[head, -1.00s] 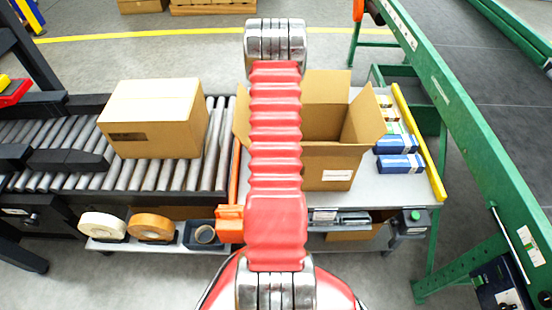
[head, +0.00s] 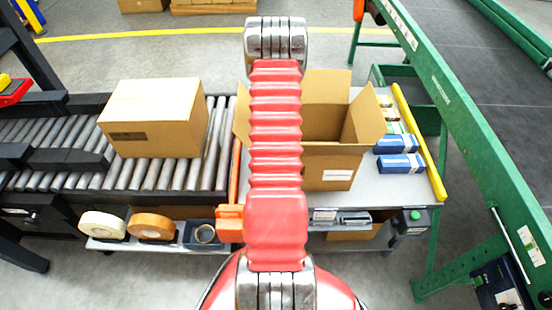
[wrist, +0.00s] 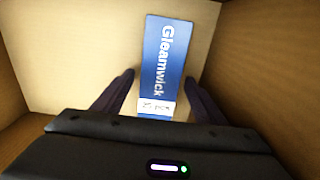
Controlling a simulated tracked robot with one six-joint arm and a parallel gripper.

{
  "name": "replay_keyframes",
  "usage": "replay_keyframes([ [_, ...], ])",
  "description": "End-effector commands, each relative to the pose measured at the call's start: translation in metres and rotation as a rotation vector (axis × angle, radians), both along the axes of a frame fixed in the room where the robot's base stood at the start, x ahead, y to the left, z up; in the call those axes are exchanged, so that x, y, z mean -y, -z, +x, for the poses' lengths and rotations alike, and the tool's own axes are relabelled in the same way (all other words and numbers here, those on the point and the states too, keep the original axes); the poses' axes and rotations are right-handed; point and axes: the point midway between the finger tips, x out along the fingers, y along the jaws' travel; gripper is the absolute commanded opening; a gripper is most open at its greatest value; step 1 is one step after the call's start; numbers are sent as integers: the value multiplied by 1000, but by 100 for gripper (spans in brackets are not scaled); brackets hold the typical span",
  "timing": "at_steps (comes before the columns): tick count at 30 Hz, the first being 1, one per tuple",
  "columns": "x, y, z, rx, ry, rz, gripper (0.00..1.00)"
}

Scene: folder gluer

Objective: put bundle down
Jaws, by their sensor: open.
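A blue bundle (wrist: 164,55) with white "Gleamwick" lettering and a white label lies on the floor of an open cardboard box in the wrist view. My gripper (wrist: 159,78) is inside the box. Its two dark fingers are open, one on each side of the bundle's near part, with visible gaps. The near end of the bundle is hidden by the gripper body. In the head view the open box (head: 327,166) stands on a grey table (head: 376,185) with its flaps up. My red arm covers the box's left part and my gripper is hidden there.
Two blue packs (head: 400,163) and smaller packs line the table's right side beside a yellow rail (head: 419,140). A closed carton (head: 155,118) sits on the roller conveyor (head: 75,179) at left. Tape rolls (head: 151,226) lie on the lower shelf. Box walls surround my gripper closely.

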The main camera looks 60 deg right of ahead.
Motion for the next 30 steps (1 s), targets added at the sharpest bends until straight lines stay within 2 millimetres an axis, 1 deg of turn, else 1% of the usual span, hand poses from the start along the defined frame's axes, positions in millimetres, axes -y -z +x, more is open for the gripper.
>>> replay_keyframes([
  [5, 1, -20, 0, 1, 0, -2, 65],
  [21, 1, -101, 0, 1, 1, -3, 65],
  [25, 0, -112, 0, 0, 1, -1, 65],
  [30, 0, -116, -1, 0, 1, -1, 65],
])
